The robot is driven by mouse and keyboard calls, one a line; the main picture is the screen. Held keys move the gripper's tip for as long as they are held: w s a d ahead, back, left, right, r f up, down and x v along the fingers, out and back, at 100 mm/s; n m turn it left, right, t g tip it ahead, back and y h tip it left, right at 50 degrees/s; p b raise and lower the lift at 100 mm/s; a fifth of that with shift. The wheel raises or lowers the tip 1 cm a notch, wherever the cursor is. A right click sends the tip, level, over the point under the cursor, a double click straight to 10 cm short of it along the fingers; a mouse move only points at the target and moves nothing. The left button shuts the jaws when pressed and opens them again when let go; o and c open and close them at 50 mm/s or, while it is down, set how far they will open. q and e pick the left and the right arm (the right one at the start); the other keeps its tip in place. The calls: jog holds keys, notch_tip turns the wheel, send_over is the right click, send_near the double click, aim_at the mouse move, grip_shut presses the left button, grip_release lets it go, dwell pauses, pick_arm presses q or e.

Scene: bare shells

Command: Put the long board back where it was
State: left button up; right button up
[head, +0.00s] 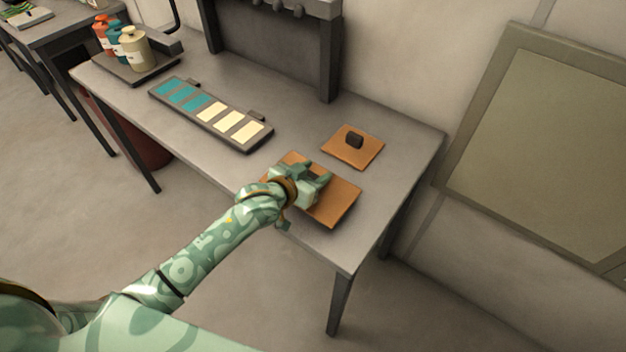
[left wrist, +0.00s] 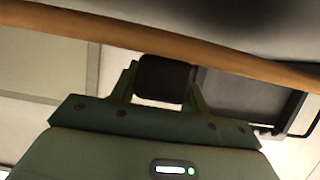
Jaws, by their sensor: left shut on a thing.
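The long board (head: 338,205) is an orange-brown rectangle at the front right of the grey table. My left gripper (head: 318,181) comes over it from the left and covers part of it. In the left wrist view the gripper's fingers are shut on the board's dark knob (left wrist: 165,79). The board shows there nearly edge-on as an orange band (left wrist: 60,22) across the top. I cannot tell whether the board touches the table or is slightly above it. My right gripper is not in view.
A smaller orange board (head: 345,158) with a dark knob lies just behind, apart. A long grey tray (head: 222,138) with teal and cream tiles lies left. Several bottles (head: 132,48) stand on a tray at the far left. The table (head: 400,160) is bare at right.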

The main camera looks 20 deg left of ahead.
pick_arm(q)
jog(key=shift+a+f, duration=0.1)
jog(key=shift+f, duration=1)
